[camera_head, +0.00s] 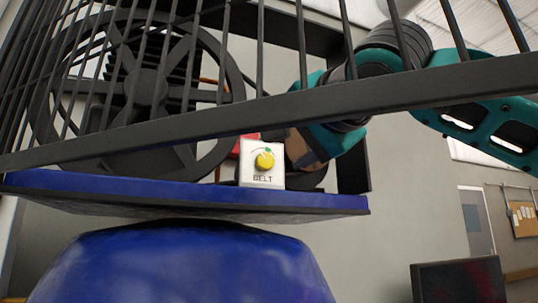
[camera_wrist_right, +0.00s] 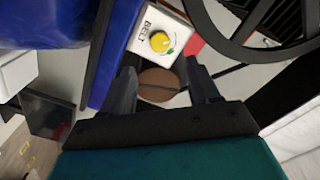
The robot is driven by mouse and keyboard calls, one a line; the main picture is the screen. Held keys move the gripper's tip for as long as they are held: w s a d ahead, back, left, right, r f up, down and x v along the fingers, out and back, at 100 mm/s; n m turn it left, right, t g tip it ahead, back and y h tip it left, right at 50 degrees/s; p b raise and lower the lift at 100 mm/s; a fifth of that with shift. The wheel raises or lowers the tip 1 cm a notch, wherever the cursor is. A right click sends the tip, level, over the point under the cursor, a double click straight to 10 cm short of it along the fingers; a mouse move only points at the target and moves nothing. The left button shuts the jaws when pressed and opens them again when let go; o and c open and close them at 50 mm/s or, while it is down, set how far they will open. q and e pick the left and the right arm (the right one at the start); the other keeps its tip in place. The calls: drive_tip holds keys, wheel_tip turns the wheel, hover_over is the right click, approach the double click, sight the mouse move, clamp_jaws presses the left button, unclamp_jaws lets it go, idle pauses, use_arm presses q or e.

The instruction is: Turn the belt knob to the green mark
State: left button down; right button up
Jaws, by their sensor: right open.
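The green mark (camera_head: 269,149) is at the knob's upper right edge in the head view. In the right wrist view the knob (camera_wrist_right: 160,41) is just ahead of the fingertips, with the green mark (camera_wrist_right: 171,51) at its lower right. My right gripper (camera_wrist_right: 161,63) is open, its fingers apart and apparently clear of the knob. In the head view my right arm reaches in from the right; its fingers are not clearly visible. My left gripper is out of view.
A dark barred guard (camera_head: 200,126) stands before a large spoked wheel (camera_head: 145,90). The blue ledge (camera_head: 120,190) runs below it. A red part (camera_head: 246,141) is behind the box. A brown round shape (camera_wrist_right: 158,84) shows between the fingers in the wrist view.

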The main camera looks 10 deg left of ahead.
sight(266, 161)
drive_tip(key=p+x, duration=0.2)
drive_tip(key=x, duration=0.6)
drive_tip(key=shift+w+a, duration=0.25)
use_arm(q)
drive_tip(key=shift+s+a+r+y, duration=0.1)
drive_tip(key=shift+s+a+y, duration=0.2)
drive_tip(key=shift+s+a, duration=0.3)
use_arm(e)
drive_tip(key=shift+w+a, duration=0.15)
drive_tip(key=shift+w, duration=0.05)
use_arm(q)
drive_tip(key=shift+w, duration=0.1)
use_arm(e)
drive_tip(key=shift+c, duration=0.2)
drive_tip(key=c, duration=1)
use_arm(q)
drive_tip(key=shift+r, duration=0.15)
use_arm(e)
drive_tip(key=shift+f, duration=0.1)
